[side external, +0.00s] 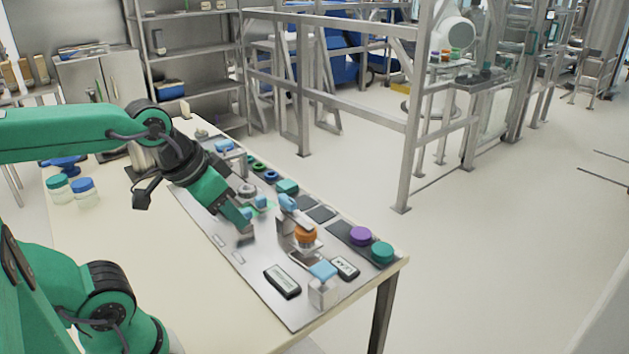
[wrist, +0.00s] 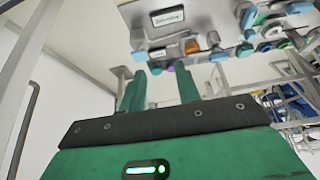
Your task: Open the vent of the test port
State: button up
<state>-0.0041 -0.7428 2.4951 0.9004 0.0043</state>
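A grey metal panel (side external: 213,228) lies along the table and carries fittings with blue handles, coloured knobs and labelled boxes. An orange knob (side external: 305,234) stands below a blue-handled fitting (side external: 289,203); the orange knob also shows in the wrist view (wrist: 192,47). A clear block with a blue top (side external: 323,271) is at the near end. I cannot tell which fitting is the test port or its vent. My gripper (side external: 244,227) is above the panel, left of the orange knob. In the wrist view its fingers (wrist: 161,88) are apart with nothing between them.
A purple knob (side external: 360,235) and a teal knob (side external: 382,252) sit at the panel's right edge. A dark labelled box (side external: 282,281) lies near the front. Two jars (side external: 84,192) stand on the left of the table (side external: 120,250). The table's front left is clear.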

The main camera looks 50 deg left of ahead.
jog(key=shift+o, duration=0.7)
jog(key=shift+w+a, duration=0.35)
jog(key=shift+w, duration=0.1)
jog(key=g, duration=0.5)
send_near(242, 211)
jog(key=shift+w+d+f, duration=0.25)
jog(key=shift+d+f, duration=0.1)
jog(key=shift+d, duration=0.1)
jog(key=shift+a+f+g, duration=0.3)
jog(key=shift+a+f, duration=0.05)
jog(key=shift+a, duration=0.05)
jog(key=shift+f, duration=0.1)
jog(key=shift+f, duration=3.75)
